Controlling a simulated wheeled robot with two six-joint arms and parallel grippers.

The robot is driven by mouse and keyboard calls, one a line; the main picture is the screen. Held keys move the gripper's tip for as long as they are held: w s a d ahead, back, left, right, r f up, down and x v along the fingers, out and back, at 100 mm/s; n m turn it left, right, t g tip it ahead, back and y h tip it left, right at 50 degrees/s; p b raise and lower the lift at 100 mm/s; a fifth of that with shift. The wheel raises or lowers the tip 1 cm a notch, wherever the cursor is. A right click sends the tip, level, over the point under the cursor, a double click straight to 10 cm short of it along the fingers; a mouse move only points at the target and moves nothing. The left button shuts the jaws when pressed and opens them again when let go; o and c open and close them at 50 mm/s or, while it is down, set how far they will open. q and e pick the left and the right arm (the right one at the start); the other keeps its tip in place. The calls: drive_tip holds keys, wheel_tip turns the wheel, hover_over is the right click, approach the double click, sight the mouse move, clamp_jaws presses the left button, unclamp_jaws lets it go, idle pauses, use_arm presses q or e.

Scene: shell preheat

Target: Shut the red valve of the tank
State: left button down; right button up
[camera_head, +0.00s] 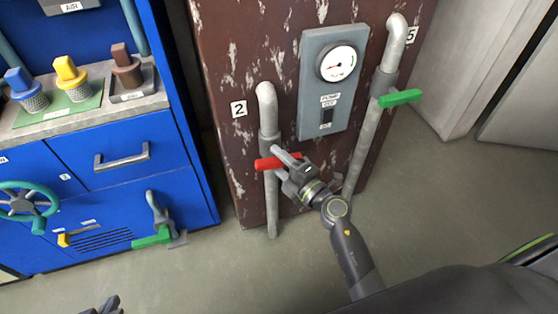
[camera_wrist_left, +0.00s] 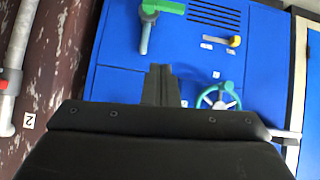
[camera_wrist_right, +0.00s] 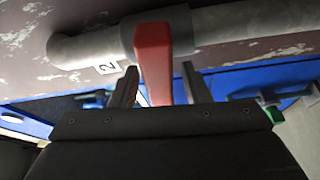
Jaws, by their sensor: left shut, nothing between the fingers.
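The red valve handle (camera_head: 278,162) lies crosswise, near level, on the grey vertical pipe (camera_head: 271,205) labelled 2, on the front of the rusty brown tank (camera_head: 240,45). My right gripper (camera_head: 285,163) is at the handle's right part. In the right wrist view the red handle (camera_wrist_right: 153,55) shows between the two spread fingers of my right gripper (camera_wrist_right: 158,78), with a gap at the right finger; contact cannot be told. My left gripper (camera_head: 108,303) is at the bottom left, away from the tank. Its fingers (camera_wrist_left: 160,80) are shut and empty.
A second pipe with a green handle (camera_head: 400,97), labelled 5, stands right of the gauge panel (camera_head: 333,80). A blue cabinet (camera_head: 120,185) at left carries a teal handwheel (camera_head: 22,201) and a green lever (camera_head: 152,237). The floor before the tank is open.

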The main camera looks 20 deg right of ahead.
clamp_jaws()
drive_tip(key=n+p, duration=0.1)
drive_tip(key=p, duration=0.1)
drive_tip(key=shift+g+p, duration=0.3)
drive_tip(key=shift+p, duration=0.1)
use_arm(q)
drive_tip(key=s+d+f+g+h, duration=0.1)
drive_tip(key=s+f+g, duration=0.5)
drive_tip(key=s, duration=0.2)
drive_tip(key=shift+s+d+f, duration=0.15)
drive_tip(key=shift+s+d, duration=0.05)
drive_tip(key=shift+d, duration=0.15)
use_arm(e)
drive_tip(key=shift+o, duration=0.4)
unclamp_jaws()
